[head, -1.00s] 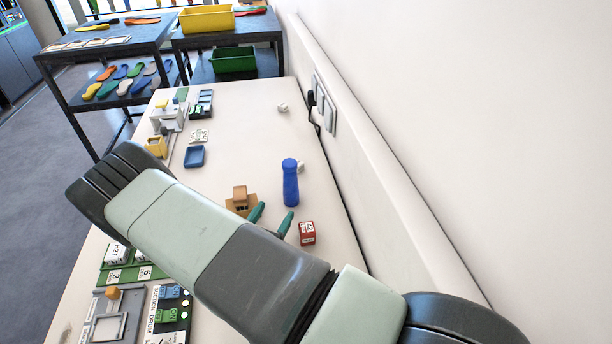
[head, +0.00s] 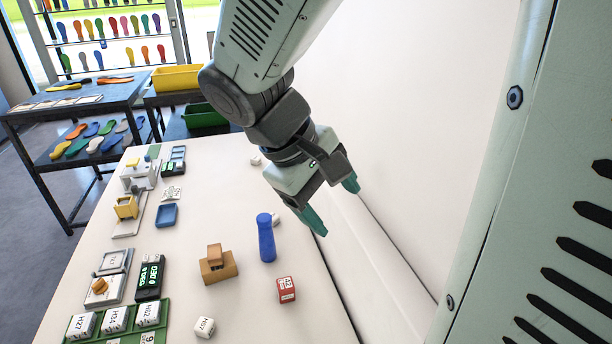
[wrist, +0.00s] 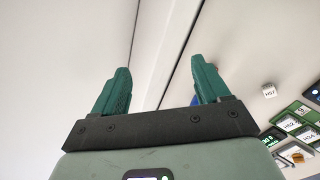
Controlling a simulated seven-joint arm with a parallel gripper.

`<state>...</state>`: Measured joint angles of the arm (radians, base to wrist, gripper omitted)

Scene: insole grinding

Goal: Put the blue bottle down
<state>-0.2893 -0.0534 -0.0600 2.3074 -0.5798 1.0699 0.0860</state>
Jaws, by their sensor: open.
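The blue bottle (head: 266,238) stands upright on the pale table (head: 225,312), towards its right side. In the wrist view a small piece of blue (wrist: 195,101) shows beside the right finger, mostly hidden by it. My gripper (head: 336,208) is raised above the table's right edge, up and to the right of the bottle and apart from it. Its two green fingers are spread with nothing between them; the open fingers also show in the wrist view (wrist: 160,80).
A brown wooden block stand (head: 218,268) is left of the bottle and a red labelled cube (head: 286,290) is in front of it. A white cube (head: 204,327) lies near the front. Small devices line the table's left side. The white wall (head: 400,130) runs close along the right.

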